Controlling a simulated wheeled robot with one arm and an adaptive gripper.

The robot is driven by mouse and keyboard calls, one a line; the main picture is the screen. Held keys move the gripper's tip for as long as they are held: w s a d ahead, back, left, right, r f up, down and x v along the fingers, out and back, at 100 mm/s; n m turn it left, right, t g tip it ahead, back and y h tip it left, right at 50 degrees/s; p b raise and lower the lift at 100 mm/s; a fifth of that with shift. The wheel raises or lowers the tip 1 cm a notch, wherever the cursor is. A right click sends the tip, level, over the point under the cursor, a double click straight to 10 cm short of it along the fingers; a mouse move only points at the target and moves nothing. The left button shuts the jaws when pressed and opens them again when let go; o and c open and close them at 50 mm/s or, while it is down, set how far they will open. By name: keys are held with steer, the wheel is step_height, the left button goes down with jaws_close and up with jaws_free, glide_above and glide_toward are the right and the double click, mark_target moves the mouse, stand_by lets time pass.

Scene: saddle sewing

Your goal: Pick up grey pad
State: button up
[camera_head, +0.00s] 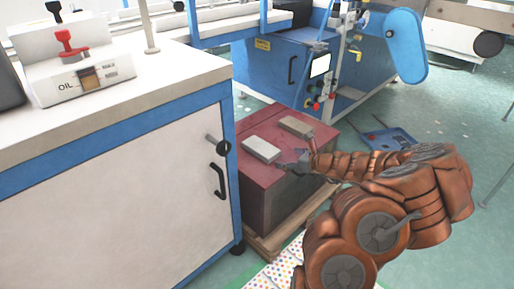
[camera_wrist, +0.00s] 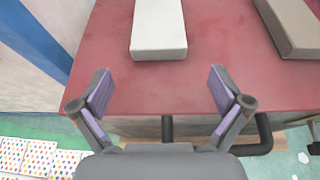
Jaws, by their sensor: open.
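A pale grey pad (camera_head: 262,150) lies flat on the red top of a box (camera_head: 285,142). In the wrist view the same pale pad (camera_wrist: 158,32) is straight ahead of my gripper (camera_wrist: 160,90), centred between the fingers but beyond their tips. A second, darker beige-grey pad (camera_head: 296,127) lies farther back on the same top; it shows at the right of the wrist view (camera_wrist: 291,27). My gripper is open and empty, its purple-padded fingers wide apart at the near edge of the red top. It touches neither pad as far as I can tell.
A white cabinet (camera_head: 120,180) with blue edges stands close on the left of the box. A blue machine (camera_head: 285,75) stands behind. The box rests on a wooden pallet (camera_head: 270,240). Black handles (camera_wrist: 264,135) jut from its front. A blue tray (camera_head: 388,139) lies on the floor.

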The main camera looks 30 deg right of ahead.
mark_target(274, 154)
steer(key=shift+b+x, duration=0.35)
steer(key=shift+x, duration=0.55)
steer(key=b+x, duration=0.2)
steer(key=x, duration=0.1)
steer(key=shift+w+a, duration=0.2)
steer(key=shift+b+x, duration=0.5)
steer(key=shift+x, duration=0.4)
steer(key=shift+r, duration=0.15)
steer(key=c, duration=1.1)
steer(key=shift+r, duration=0.1)
